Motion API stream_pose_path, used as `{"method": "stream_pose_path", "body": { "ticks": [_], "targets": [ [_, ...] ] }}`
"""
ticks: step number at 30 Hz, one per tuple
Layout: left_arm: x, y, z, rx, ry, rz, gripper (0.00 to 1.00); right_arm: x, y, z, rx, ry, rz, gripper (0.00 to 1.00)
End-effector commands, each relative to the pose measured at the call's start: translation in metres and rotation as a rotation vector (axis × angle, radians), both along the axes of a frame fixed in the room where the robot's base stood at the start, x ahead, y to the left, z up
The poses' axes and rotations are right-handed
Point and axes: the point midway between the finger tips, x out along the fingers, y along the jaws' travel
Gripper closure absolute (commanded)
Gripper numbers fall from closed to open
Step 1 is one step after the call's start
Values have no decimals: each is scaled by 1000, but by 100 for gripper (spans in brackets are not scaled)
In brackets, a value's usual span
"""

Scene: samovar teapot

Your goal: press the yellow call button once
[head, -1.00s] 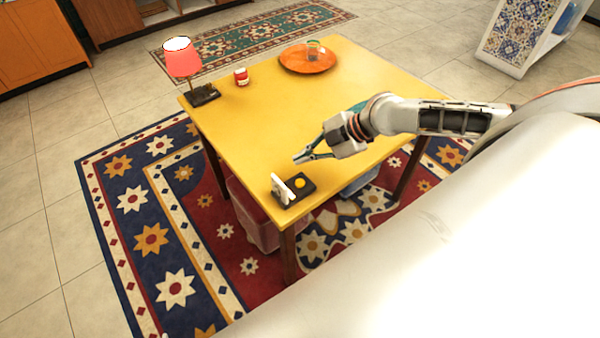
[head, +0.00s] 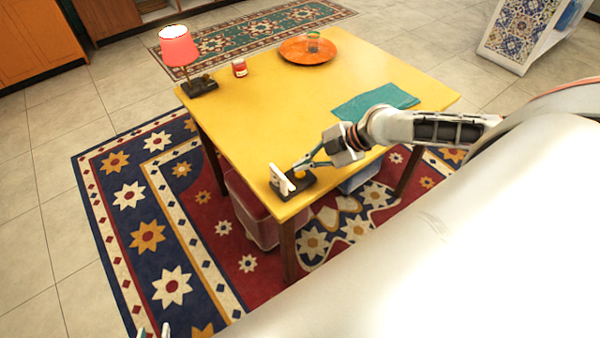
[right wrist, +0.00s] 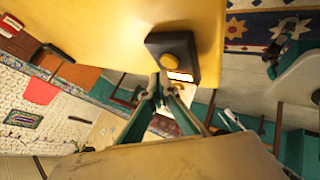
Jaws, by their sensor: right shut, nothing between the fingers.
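The yellow call button (head: 300,175) sits on a small black box (head: 306,183) at the near corner of the yellow table. In the right wrist view the button (right wrist: 178,62) is a yellow dome on the dark box (right wrist: 158,47). My right gripper (head: 297,165) is shut and empty, its tips right by the button and partly covering it in the head view. In the right wrist view its fingertips (right wrist: 160,79) are just short of the dome; I cannot tell whether they touch. My left gripper (head: 154,332) shows only as two separated fingertips at the bottom edge.
A white card (head: 282,180) stands upright beside the button. A teal cloth (head: 375,104), an orange plate (head: 300,52) with a glass (head: 313,42), a red-and-white jar (head: 239,68) and a red lamp (head: 178,47) are farther back. The table's middle is clear.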

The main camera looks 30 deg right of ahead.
Motion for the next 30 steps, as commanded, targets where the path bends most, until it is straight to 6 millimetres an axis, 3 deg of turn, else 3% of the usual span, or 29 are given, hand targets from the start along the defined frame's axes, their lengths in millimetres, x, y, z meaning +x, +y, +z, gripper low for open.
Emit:
{"method": "stream_pose_path", "body": {
  "ticks": [30],
  "targets": [
    [3, 0, 5, -3, -9, 3, 69, 0, 0, 0, 0, 0, 0, 100]
  ]
}}
